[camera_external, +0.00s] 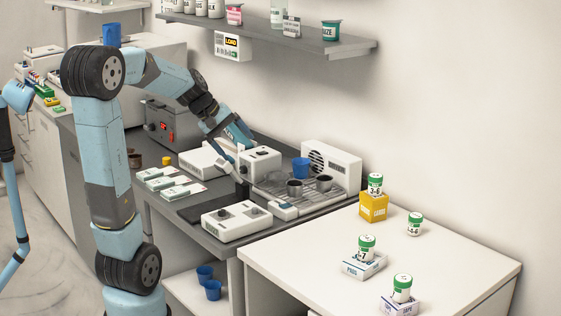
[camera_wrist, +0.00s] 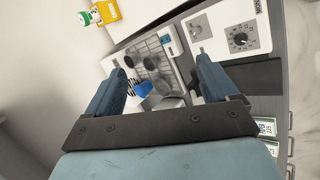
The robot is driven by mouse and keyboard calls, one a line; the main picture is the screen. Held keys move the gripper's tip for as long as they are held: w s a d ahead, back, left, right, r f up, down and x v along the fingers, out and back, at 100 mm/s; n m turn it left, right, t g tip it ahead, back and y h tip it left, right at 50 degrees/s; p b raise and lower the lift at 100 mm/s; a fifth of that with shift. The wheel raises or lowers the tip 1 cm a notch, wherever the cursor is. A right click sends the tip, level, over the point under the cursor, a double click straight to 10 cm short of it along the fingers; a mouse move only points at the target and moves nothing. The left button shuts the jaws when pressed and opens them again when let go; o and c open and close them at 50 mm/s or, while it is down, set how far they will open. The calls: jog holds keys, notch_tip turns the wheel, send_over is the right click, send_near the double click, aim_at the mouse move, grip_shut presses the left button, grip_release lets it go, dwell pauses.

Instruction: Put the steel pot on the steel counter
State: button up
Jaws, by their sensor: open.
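Two small dark metallic pots stand on a wire rack in the external view, a left pot (camera_external: 295,188) and a right pot (camera_external: 324,183). I cannot tell which is the steel pot. A blue cup (camera_external: 301,168) stands behind them. The grey counter top (camera_external: 222,246) lies under the rack and devices. My gripper (camera_external: 240,152) is open and empty above the counter, left of the rack; it also shows in the wrist view (camera_wrist: 160,64).
A white unit with a fan grille (camera_external: 330,160) stands behind the rack (camera_external: 275,186). A white knobbed device (camera_external: 236,220) and several flat boxes (camera_external: 170,184) crowd the counter. The white table (camera_external: 320,245) at right holds green-lidded jars. A shelf (camera_external: 270,34) hangs above.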

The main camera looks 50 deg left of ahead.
jog(key=s+d+m+y, duration=0.1)
jog(key=s+d+m, duration=0.6)
jog(key=s, duration=0.2)
jog(key=s+d+f+m+y, duration=0.1)
jog(key=s+d+m+y, duration=0.1)
jog(key=s+d+m, duration=0.5)
jog(key=shift+s+g, duration=0.4)
jog(key=shift+s, duration=1.25)
